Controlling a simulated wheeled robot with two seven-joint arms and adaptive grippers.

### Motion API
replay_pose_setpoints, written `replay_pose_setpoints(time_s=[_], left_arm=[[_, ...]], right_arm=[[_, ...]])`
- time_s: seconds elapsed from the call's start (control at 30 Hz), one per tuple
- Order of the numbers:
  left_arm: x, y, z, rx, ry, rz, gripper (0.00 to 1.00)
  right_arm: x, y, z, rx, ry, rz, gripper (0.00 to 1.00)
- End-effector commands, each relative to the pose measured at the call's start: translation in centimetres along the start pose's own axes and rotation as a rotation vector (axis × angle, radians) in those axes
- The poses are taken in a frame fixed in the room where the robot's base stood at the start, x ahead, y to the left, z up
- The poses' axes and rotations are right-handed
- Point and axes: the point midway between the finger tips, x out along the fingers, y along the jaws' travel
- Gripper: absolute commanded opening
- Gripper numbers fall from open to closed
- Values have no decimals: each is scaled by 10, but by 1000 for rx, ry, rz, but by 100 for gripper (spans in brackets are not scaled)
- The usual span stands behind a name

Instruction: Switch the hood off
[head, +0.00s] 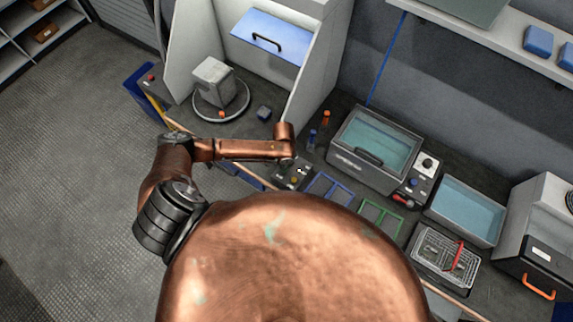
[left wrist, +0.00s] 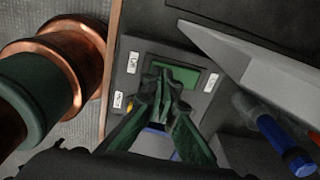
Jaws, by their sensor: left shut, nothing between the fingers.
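The hood (head: 322,62) stands at the back of the bench, with pale side walls and a blue panel (head: 268,38) with a black handle. A dark control box (head: 299,182) lies in front of its right wall, partly hidden under my left arm. In the left wrist view the box (left wrist: 203,100) has a green rectangle (left wrist: 187,76) on top and small white labels, too small to read surely. My left gripper (left wrist: 163,80) is shut and empty, its green fingertips over the green rectangle's left part. I cannot tell whether they touch it. My right gripper is not in view.
A grey block stands on a round plate (head: 208,114) inside the hood. Blue and orange tubes (head: 326,118) stand right of the hood wall. A water bath (head: 378,148), blue and green frames (head: 380,217) and a wire basket (head: 440,250) occupy the bench further right.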

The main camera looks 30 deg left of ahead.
Motion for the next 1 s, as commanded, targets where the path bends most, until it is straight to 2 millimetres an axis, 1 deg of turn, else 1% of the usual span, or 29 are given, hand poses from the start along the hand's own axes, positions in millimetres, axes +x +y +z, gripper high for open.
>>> replay_pose_setpoints(time_s=[0.7,0.87,1.0], left_arm=[[11,0,0,0,0,0,0],[8,0,0,0,0,0,0],[-1,0,0,0,0,0,0]], right_arm=[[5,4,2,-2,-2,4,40],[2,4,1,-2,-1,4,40],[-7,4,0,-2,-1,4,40]])
